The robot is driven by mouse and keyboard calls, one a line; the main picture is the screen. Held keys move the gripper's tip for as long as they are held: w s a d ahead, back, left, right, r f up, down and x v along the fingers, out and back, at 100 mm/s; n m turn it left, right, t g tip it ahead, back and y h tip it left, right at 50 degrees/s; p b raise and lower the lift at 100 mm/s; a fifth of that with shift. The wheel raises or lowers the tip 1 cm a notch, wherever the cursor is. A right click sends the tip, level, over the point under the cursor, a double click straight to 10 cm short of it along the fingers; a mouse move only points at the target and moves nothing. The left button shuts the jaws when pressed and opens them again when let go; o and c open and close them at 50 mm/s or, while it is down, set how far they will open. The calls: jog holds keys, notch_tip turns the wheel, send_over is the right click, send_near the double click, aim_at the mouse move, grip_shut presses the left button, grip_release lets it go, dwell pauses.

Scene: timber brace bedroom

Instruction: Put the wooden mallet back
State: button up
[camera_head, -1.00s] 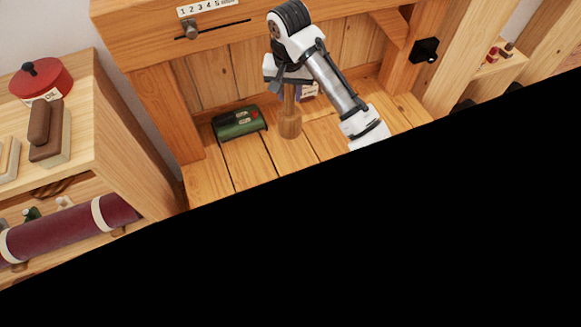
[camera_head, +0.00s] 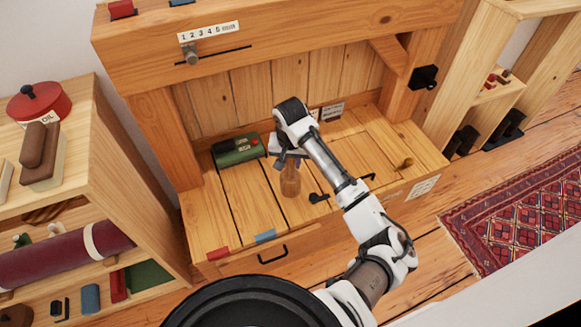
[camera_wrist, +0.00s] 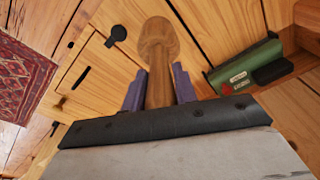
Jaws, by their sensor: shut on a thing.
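The wooden mallet (camera_head: 290,183) is brown, with a thick rounded end and a narrower handle. My gripper (camera_head: 288,160) is shut on the handle, with the thick end pointing down toward the plank bench top (camera_head: 245,200). In the wrist view the mallet (camera_wrist: 157,42) extends out from between the two purple-grey fingers of my gripper (camera_wrist: 159,88). I cannot tell whether its lower end touches the planks. The upper handle is hidden by my gripper.
A green box (camera_head: 237,150) sits behind left of the mallet. A black hook-like piece (camera_head: 319,198) lies to its right. The back wall (camera_head: 270,95) and an overhead beam (camera_head: 290,40) enclose the bench. A shelf (camera_head: 130,170) stands left. The right bench top is mostly clear.

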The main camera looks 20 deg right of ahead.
aim_at(291, 168)
jog(key=shift+f, duration=1.55)
jog(key=o, duration=1.1)
jog(key=shift+f, duration=0.1)
jog(key=shift+c, duration=0.2)
notch_tip(291, 168, up, 12)
jog(key=s, duration=0.1)
jog(key=shift+s+a+p, duration=0.2)
jog(key=shift+a+p, duration=0.05)
jog(key=shift+p, duration=0.15)
